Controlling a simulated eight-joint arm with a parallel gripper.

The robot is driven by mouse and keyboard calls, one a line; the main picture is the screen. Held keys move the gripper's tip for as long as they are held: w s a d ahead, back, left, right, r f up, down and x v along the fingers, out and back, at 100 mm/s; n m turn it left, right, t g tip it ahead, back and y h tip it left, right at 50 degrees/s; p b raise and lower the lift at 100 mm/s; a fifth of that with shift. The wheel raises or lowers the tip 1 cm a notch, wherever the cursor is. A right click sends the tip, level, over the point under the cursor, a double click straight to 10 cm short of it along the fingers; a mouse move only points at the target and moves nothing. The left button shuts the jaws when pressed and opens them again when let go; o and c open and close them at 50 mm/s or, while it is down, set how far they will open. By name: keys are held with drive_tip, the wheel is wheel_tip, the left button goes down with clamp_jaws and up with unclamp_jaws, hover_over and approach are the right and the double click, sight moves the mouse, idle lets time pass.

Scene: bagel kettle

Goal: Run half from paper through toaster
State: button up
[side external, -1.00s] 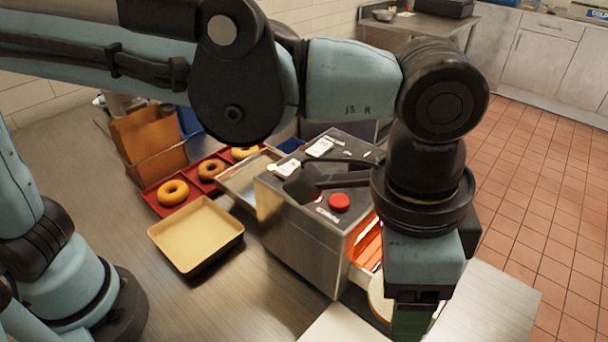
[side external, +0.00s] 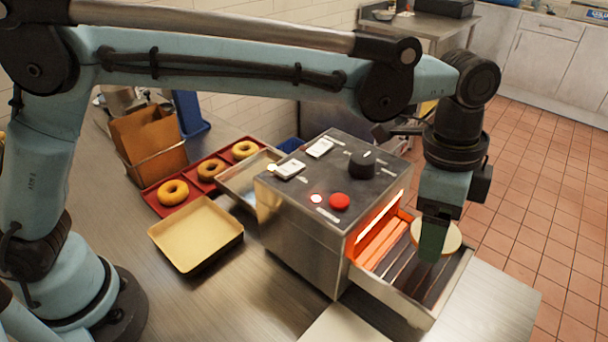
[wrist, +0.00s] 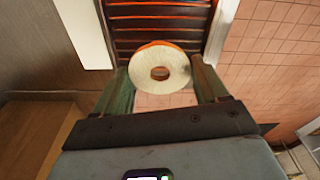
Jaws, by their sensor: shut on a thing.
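A pale round bagel half (side external: 451,236) is in my gripper (side external: 433,240), held over the toaster's loading tray in the side view. In the wrist view the half (wrist: 160,68), with its centre hole, sits between the two green fingers of my gripper (wrist: 160,82). The toaster (side external: 320,215) is a steel box with a black top, and its opening glows orange. Its open tray with dark slats (side external: 420,280) sticks out at the front, below the half. The paper (side external: 345,326) at the front edge of the side view shows no half on its visible part.
A red tray (side external: 188,205) with several whole bagels lies left of the toaster. A tan-lined tray (side external: 195,235) stands in front of it. A brown paper bag holder (side external: 150,145) and a blue bin (side external: 190,115) stand behind. Tiled floor lies beyond the counter's right edge.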

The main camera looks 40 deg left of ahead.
sight(424, 265)
drive_tip(key=shift+f, duration=2.5)
drive_tip(key=o, duration=1.1)
drive_tip(key=shift+c, duration=0.2)
drive_tip(key=shift+r, duration=0.1)
wheel_tip(424, 265, up, 7)
drive_tip(key=shift+a, duration=0.1)
